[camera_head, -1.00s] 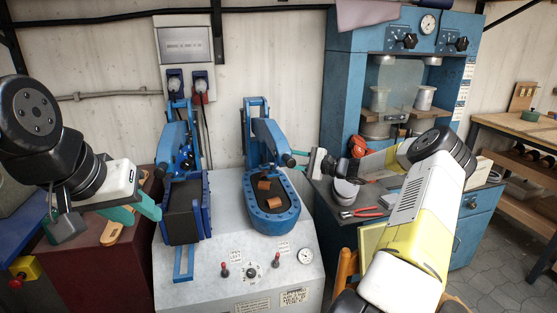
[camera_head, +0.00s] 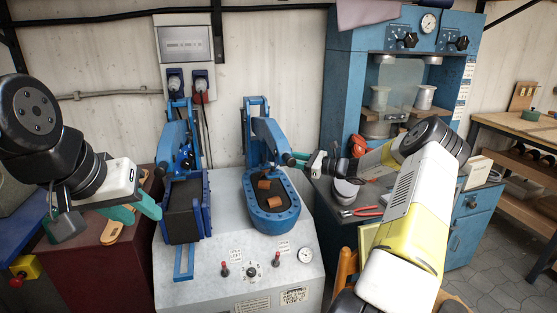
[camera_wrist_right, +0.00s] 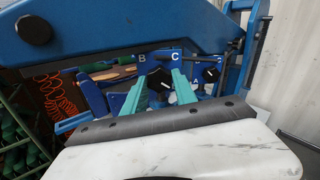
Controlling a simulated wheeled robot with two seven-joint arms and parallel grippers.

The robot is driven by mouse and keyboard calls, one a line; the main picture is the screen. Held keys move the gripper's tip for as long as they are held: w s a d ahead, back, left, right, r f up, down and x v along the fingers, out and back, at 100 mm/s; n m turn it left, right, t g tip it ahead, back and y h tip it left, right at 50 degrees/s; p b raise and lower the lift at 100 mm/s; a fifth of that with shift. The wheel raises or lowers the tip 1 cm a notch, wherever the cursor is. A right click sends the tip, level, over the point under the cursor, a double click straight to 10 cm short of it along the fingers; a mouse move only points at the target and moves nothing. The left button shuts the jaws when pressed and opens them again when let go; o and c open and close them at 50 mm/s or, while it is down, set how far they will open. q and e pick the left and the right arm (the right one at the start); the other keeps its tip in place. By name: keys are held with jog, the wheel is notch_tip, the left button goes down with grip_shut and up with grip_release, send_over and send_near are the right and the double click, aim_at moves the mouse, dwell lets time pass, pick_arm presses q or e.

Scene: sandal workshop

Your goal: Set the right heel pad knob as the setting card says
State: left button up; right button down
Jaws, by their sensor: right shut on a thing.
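In the right wrist view, a dark knob (camera_wrist_right: 157,88) with a white pointer line sits on a blue panel, with letters B and C above it. My right gripper (camera_wrist_right: 158,79) has its teal fingers on either side of this knob and is shut on it. The pointer slants up and right, roughly toward C. In the head view my right gripper (camera_head: 299,158) is at the right side of the right blue press (camera_head: 273,222); the knob is hidden there. A printed card (camera_head: 294,297) on the machine front is too small to read surely. My left gripper (camera_head: 140,214) looks open and empty.
A second dark knob (camera_wrist_right: 211,72) is close to the right of the held one. The left blue press (camera_head: 184,240) stands beside the right one. Red-handled pliers (camera_head: 361,211) lie on the side bench. Red toggles and a gauge (camera_head: 305,255) are on the machine front.

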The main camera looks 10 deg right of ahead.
jog(key=shift+f+m, duration=0.1)
jog(key=shift+m, duration=1)
jog(key=c, duration=1)
grip_release()
jog(key=v, duration=0.8)
